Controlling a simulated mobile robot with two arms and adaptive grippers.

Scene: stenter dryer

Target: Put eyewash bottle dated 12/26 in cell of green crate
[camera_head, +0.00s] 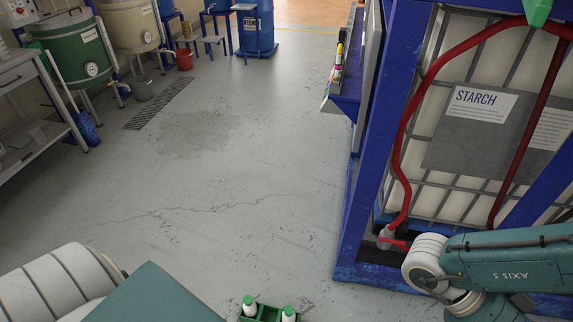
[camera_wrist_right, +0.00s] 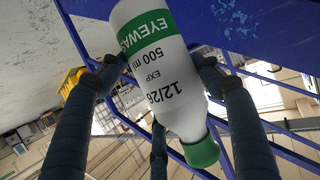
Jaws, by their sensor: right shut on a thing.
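The white eyewash bottle (camera_wrist_right: 160,70) fills the middle of the right wrist view. Its label reads EYEWASH, 500 ml, EXP 12/26, and its green cap (camera_wrist_right: 201,152) points to the bottom of that picture. My right gripper (camera_wrist_right: 157,85) is shut on this bottle, with its dark fingers around the body. The green crate (camera_head: 268,313) shows at the bottom edge of the head view, cut off by the frame. Two white bottles with green caps (camera_head: 249,306) (camera_head: 289,314) stand in it. The right gripper is out of the head view. My left gripper is in neither view.
A blue frame (camera_head: 347,245) holds a caged tank labelled STARCH (camera_head: 480,120) at the right, close to my right arm. A red hose (camera_head: 400,150) hangs on it. A grey workbench (camera_head: 25,85) and drums stand at the left. The middle floor is clear.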

